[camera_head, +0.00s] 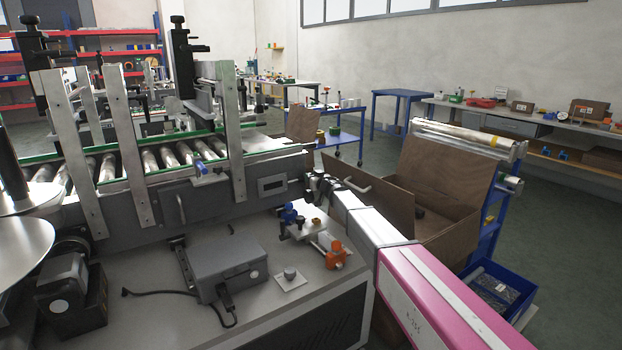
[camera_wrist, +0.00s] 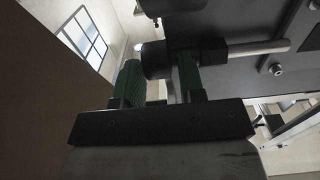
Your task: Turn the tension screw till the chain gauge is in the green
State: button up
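My gripper (camera_head: 318,186) is at the right end of the labeller's conveyor in the head view, small and partly hidden by my arm. In the wrist view, its two green-padded fingers (camera_wrist: 158,82) stand apart, one on each side of a dark round knob (camera_wrist: 155,60). A metal rod (camera_wrist: 262,47) runs right from the knob's mount; this looks like the tension screw. Whether the fingers press on the knob cannot be told. A small framed window (camera_head: 272,185) on the conveyor's side may be the chain gauge; no needle or green band can be made out.
A grey box (camera_head: 226,265) with a cable and blue and orange fittings (camera_head: 330,250) sit on the machine top below my gripper. A cardboard box (camera_head: 435,205) and blue bin (camera_head: 497,287) stand to the right. Open floor (camera_head: 390,150) lies behind.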

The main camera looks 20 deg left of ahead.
jog(key=c, duration=0.7)
jog(key=shift+o, duration=0.3)
jog(key=shift+f+y, duration=0.1)
jog(key=shift+y, duration=0.2)
jog(key=shift+f+t+y, duration=0.1)
jog(key=shift+t+y, duration=0.7)
jog(key=shift+t, duration=0.1)
jog(key=shift+s, duration=0.1)
jog(key=o, duration=0.6)
jog(key=shift+o, duration=0.2)
